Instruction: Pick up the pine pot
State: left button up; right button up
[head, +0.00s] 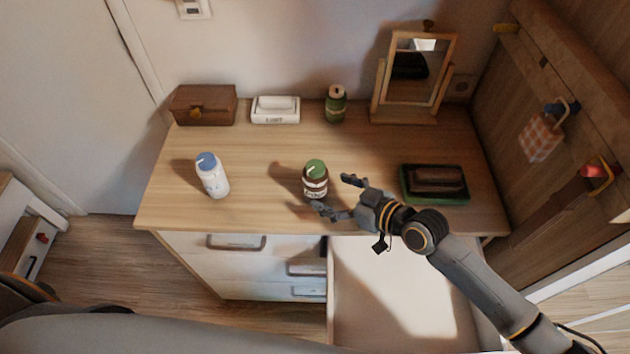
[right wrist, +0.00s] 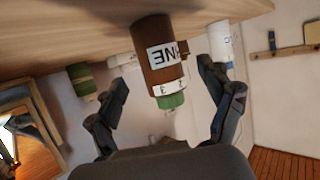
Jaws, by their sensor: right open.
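The pine pot (head: 315,182) is a brown jar with a green lid and a white label. It stands upright on the wooden dresser top (head: 262,160), near the middle of its front half. My right gripper (head: 336,194) is open, just to the right of the pot, its fingers pointing toward it. In the right wrist view, which looks upside down, the pot (right wrist: 165,62) shows between the two spread fingers (right wrist: 162,88), with part of its label readable. I see no finger clearly touching it. My left gripper is not in view.
A white bottle with a blue cap (head: 212,176) stands to the left. A brown box (head: 204,104), white tissue-like box (head: 275,110), green canister (head: 336,104) and mirror (head: 413,75) line the back. A green tray (head: 408,196) lies right. An open drawer (head: 390,295) juts out below.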

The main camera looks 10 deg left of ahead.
aim_at(325, 188)
jog(key=p+x, duration=0.1)
jog(key=x, duration=0.4)
jog(key=shift+w+a+r, duration=0.1)
jog(key=shift+w+a, duration=0.05)
jog(key=shift+w+a+f+p, duration=0.25)
jog(key=shift+a+p, duration=0.05)
jog(key=shift+a, duration=0.1)
jog(key=c, duration=1.4)
jog(key=shift+o, duration=0.2)
jog(key=shift+r, duration=0.15)
